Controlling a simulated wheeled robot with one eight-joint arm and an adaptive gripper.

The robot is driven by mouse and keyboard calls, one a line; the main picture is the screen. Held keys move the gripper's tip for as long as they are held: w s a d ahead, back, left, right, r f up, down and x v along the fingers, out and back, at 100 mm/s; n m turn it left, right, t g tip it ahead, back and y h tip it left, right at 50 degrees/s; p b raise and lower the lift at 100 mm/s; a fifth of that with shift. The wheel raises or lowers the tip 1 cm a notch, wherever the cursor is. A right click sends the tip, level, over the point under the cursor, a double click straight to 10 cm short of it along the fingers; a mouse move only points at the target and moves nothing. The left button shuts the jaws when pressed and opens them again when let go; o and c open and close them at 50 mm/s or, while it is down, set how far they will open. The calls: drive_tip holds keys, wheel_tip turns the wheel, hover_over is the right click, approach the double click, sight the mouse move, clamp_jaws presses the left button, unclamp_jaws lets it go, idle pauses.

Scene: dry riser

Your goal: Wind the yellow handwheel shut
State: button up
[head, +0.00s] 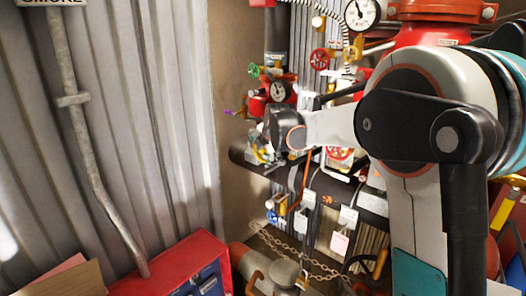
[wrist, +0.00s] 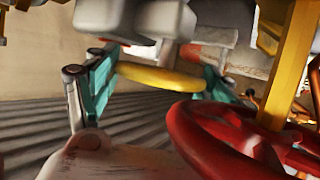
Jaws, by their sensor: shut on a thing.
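The yellow handwheel (wrist: 160,79) shows in the wrist view as a curved yellow rim between the two teal-padded fingers of my gripper (wrist: 157,84). My gripper is shut on this rim, with one finger at each side. In the head view my gripper (head: 262,150) is small and partly hidden by my wrist, at the left end of the pipework. A bit of yellow shows there between the fingers, but how far the wheel is turned cannot be told.
A large red handwheel (wrist: 230,140) stands close at the right in the wrist view, with a yellow post beside it. In the head view, a green handwheel (head: 254,70) is above my gripper and a blue handwheel (head: 272,216) below. A red box (head: 180,268) stands at the bottom left.

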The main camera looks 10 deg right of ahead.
drive_tip(key=shift+s+d+f+t+y+b, duration=0.1)
drive_tip(key=shift+f+t+y+b, duration=0.3)
drive_tip(key=shift+t+b, duration=0.65)
drive_tip(key=shift+r+m+t+y+b, duration=0.3)
drive_tip(key=shift+m+b, duration=0.1)
drive_tip(key=shift+b, duration=0.35)
drive_tip(key=o, duration=1.1)
drive_tip(key=shift+c, duration=0.2)
